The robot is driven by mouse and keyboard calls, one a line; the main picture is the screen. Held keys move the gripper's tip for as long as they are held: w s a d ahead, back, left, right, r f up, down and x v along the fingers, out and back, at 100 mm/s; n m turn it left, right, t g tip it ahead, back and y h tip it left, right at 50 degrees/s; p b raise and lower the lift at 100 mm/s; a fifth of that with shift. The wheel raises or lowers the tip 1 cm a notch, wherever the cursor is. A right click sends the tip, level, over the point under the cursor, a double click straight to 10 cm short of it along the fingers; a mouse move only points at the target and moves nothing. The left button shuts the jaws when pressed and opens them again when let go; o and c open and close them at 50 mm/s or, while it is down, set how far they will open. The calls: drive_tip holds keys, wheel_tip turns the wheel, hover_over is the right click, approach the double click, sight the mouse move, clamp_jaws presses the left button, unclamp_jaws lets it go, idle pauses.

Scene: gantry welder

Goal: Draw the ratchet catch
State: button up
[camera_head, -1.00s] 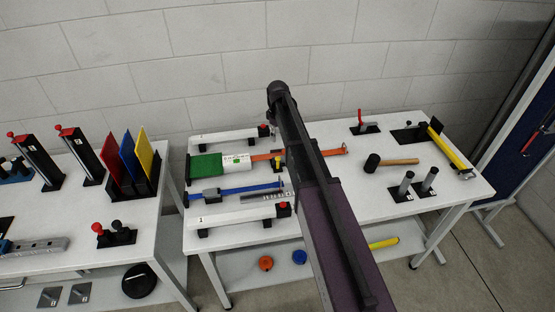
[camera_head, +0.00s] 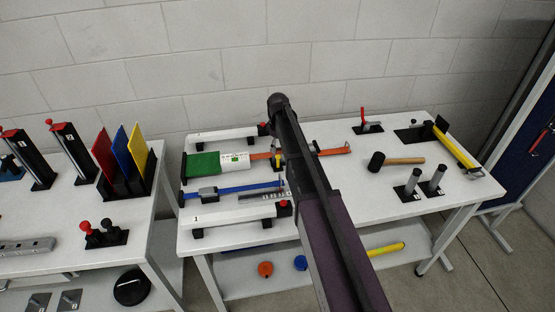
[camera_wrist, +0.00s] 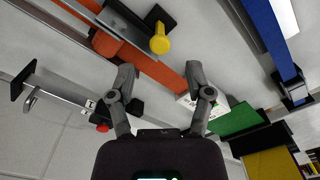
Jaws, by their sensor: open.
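In the wrist view an orange bar (camera_wrist: 148,66) runs slantwise. A yellow knob (camera_wrist: 159,42) sticks out from a black block (camera_wrist: 153,17) beside a grey metal piece on this bar; I take it for the ratchet catch, though no label shows. My gripper (camera_wrist: 160,73) is open and empty, its fingers spread over the bar with the knob just beyond the gap. I cannot tell the height between them. In the head view the orange bar (camera_head: 330,152) lies on the table, with a small yellow part (camera_head: 277,161) partly hidden by my arm. The gripper is hidden there.
A green and white block (camera_head: 204,165) and a blue bar (camera_head: 236,190) lie beside the orange bar. White rails with red knobs flank them. The white tabletop (camera_head: 345,190) has clear room between.

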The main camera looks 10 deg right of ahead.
sight(278, 156)
drive_tip(key=shift+f+b, duration=2)
drive_tip(key=shift+f, duration=0.3)
clamp_jaws()
